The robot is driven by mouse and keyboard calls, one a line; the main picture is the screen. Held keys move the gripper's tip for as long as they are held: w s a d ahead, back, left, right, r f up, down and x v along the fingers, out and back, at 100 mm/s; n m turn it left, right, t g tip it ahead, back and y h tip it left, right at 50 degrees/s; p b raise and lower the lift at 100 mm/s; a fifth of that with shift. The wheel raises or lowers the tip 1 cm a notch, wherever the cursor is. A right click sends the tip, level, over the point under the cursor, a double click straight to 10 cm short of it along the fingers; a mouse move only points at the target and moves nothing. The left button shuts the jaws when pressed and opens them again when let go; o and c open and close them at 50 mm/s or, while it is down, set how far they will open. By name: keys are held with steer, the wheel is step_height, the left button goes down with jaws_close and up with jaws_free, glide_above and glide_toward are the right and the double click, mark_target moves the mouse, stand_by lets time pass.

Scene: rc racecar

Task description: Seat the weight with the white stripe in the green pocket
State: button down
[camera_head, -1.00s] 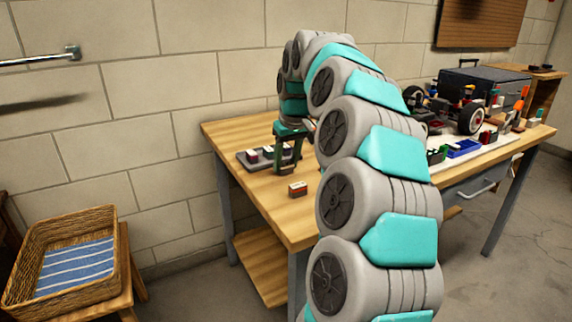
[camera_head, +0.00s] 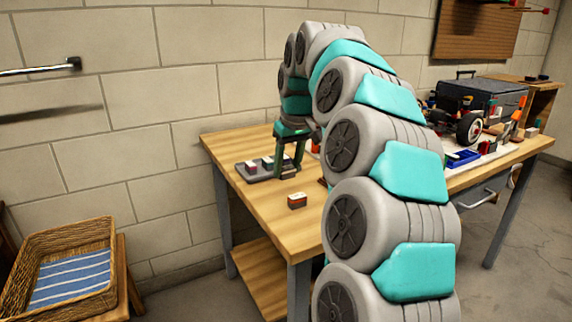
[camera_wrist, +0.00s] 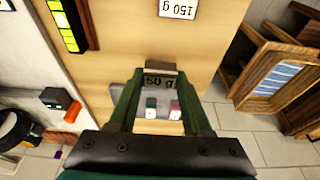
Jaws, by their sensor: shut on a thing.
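My gripper (camera_wrist: 160,78) points down over the table's left part and is shut on a small dark weight (camera_wrist: 158,81) marked "50 g". In the wrist view the weight sits between the two green fingertips; whether it bears a white stripe I cannot tell. In the head view my gripper (camera_head: 290,172) is at the right side of a grey tray (camera_head: 262,178), and the held weight is mostly hidden. The tray also shows in the wrist view (camera_wrist: 125,103), behind the fingers. I cannot make out the green pocket.
Several weights stand on the tray. A blue bin (camera_head: 463,157) and a toy car (camera_head: 468,127) are at the right. A wicker basket (camera_head: 112,232) stands lower left.

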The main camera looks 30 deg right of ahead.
steer(key=s+a, duration=0.1)
steer(key=s, duration=0.3)
steer(key=s+a+r+b, duration=0.1)
steer(key=s, duration=0.3)
steer(key=s+a, duration=0.1)
steer(key=s, duration=0.3)
steer(key=shift+s+a+r+b, duration=0.15)
steer(key=shift+s+a+b, duration=0.05)
steer(key=shift+a+b, duration=0.15)
